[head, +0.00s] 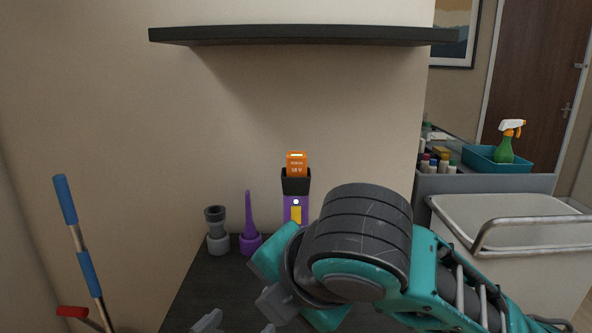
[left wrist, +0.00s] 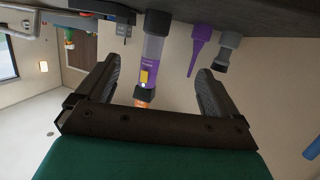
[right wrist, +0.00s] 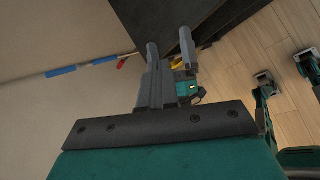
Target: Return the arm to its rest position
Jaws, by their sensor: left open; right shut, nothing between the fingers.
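My left gripper (head: 238,325) shows at the bottom of the head view, its fingertips cut by the lower edge. In the head view, the wrist hides the vacuum's lower part.
A grey nozzle (head: 217,230) and a purple nozzle (head: 250,225) stand left of the vacuum. A dark shelf (head: 300,36) hangs above. A blue-handled pole (head: 88,275) leans at left.

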